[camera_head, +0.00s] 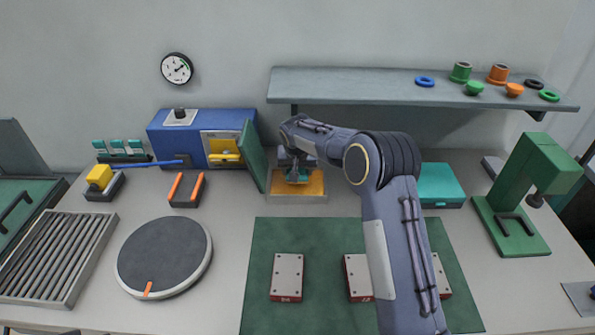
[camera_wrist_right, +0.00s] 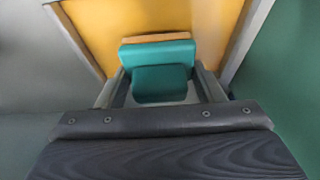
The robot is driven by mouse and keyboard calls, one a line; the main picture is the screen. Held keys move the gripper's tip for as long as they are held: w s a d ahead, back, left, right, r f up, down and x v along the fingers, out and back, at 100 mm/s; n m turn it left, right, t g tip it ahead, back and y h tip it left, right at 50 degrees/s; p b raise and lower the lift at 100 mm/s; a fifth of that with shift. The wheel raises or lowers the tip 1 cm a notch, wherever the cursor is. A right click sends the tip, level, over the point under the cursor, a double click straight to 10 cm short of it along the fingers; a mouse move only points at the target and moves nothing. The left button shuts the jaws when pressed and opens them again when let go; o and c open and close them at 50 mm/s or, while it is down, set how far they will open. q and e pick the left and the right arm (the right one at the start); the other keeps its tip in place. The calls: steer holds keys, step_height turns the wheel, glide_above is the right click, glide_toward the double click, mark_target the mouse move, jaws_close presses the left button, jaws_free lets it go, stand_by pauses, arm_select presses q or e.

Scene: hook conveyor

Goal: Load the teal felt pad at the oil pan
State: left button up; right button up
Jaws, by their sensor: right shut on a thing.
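The oil pan (camera_head: 312,197) is a shallow grey-rimmed tray with an orange-yellow inside, on the table beside the open green door. It also shows in the right wrist view (camera_wrist_right: 97,35). My right gripper (camera_head: 297,175) points down over the pan and is shut on a teal felt pad (camera_wrist_right: 160,77), which sits between its two fingers. A thin tan strip (camera_wrist_right: 157,38) shows along the pad's far edge. I cannot tell whether the pad touches the pan's surface. My left gripper is not in view.
The open green door (camera_head: 254,157) of a blue machine (camera_head: 178,145) stands close left of the pan. A shelf (camera_head: 350,82) runs above and behind. A teal box (camera_head: 443,183) lies to the right. A green mat (camera_head: 325,245) with white blocks lies in front.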

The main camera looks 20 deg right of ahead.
steer(key=shift+r+p, duration=1.25)
steer(key=shift+r, duration=1.35)
